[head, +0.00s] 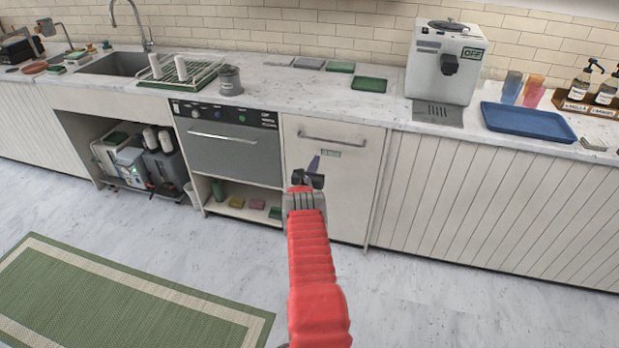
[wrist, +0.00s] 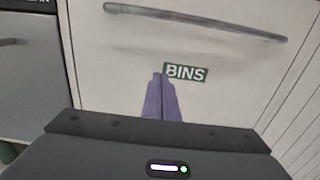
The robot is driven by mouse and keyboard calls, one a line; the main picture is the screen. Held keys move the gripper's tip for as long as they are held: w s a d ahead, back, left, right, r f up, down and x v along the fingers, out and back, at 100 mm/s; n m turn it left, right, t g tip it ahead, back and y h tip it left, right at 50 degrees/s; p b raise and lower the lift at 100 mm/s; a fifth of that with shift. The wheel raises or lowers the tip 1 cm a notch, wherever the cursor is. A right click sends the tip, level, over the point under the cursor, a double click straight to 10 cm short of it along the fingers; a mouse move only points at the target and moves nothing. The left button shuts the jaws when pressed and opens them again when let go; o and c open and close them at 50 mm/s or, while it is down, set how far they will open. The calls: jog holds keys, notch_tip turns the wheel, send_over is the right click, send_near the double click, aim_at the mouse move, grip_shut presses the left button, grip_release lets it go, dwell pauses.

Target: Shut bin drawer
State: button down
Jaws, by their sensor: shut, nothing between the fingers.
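The bin drawer (head: 347,205) has a cream front with a grey bar handle (head: 331,137) and a small label. In the wrist view its front (wrist: 105,60) fills most of the picture, with the handle (wrist: 195,24) across the top and a green BINS label (wrist: 186,73). The drawer front looks about flush with the neighbouring fronts; a small gap cannot be ruled out. My gripper (head: 314,162) is shut and empty, its purple fingers (wrist: 160,78) pointing at the front just below the handle and beside the label. Whether the fingertips touch the front cannot be told.
A dishwasher (head: 230,150) is left of the drawer, above an open shelf with sponges. Panelled cabinets (head: 480,200) stand to the right. The marble counter (head: 300,95) runs above. A green rug (head: 110,300) lies on the floor at lower left.

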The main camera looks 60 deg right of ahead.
jog(key=v, duration=1)
dwell(0.3)
jog(key=shift+d+f, duration=0.1)
dwell(0.5)
